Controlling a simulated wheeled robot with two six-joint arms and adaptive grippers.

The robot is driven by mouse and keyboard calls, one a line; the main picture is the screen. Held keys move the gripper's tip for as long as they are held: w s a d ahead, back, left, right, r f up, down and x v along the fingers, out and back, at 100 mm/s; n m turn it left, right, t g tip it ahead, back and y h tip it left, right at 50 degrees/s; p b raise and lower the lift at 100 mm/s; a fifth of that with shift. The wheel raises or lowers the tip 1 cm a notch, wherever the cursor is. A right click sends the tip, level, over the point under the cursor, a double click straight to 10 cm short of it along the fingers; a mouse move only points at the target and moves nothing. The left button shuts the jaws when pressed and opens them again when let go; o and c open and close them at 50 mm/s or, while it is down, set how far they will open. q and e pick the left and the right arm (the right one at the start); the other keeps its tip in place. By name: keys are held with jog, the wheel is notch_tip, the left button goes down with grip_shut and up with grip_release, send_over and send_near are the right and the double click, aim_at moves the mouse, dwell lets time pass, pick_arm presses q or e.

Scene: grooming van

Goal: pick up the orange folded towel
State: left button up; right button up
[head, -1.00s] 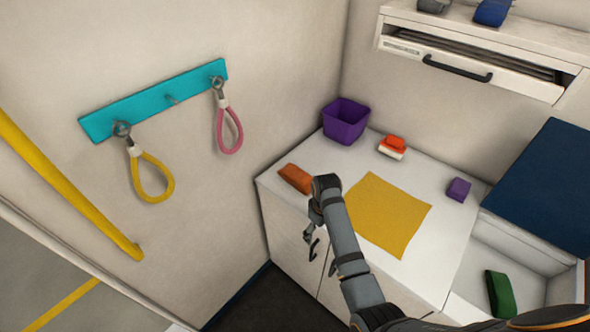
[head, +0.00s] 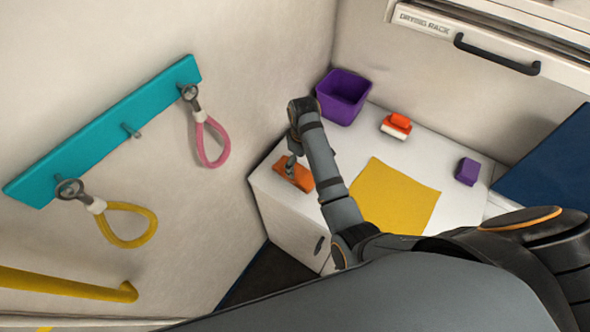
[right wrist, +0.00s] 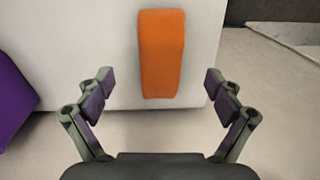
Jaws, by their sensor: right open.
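The orange folded towel (head: 293,176) lies on the white counter near its left front corner. In the right wrist view the towel (right wrist: 161,54) lies just ahead of the fingers, roughly centred between them. My right gripper (head: 292,168) is above the towel in the head view and covers part of it. In the right wrist view my right gripper (right wrist: 158,92) is wide open with nothing between its fingers. My left gripper is not in view.
On the white counter (head: 400,155) stand a purple bin (head: 343,98), a red and white brush-like item (head: 396,126), a purple block (head: 467,171) and a flat yellow cloth (head: 393,196). A turquoise rack (head: 105,130) with a yellow loop (head: 128,228) and a pink loop (head: 213,147) hangs on the wall.

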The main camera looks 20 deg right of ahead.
aim_at(299, 171)
jog(key=shift+w+f, duration=0.25)
jog(key=shift+f, duration=0.3)
jog(key=shift+w+f, duration=0.25)
jog(key=shift+f, duration=0.25)
jog(key=shift+w+f, duration=0.2)
jog(key=shift+w, duration=0.1)
jog(key=shift+s+a+f+p, duration=0.1)
jog(key=shift+s+f+p, duration=0.05)
jog(key=shift+f+p, duration=0.35)
jog(key=shift+s+a+f+p, duration=0.1)
jog(key=shift+f+p, duration=0.3)
jog(key=shift+p, duration=0.1)
jog(key=shift+s+f, duration=0.15)
jog(key=shift+f, duration=1.4)
jog(key=c, duration=1.2)
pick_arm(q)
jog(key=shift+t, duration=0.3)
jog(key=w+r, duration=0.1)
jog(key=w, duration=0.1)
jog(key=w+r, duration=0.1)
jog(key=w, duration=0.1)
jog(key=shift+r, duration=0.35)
pick_arm(e)
jog(key=shift+c, duration=0.2)
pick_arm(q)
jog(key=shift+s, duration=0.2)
pick_arm(e)
jog(key=shift+r, duration=0.2)
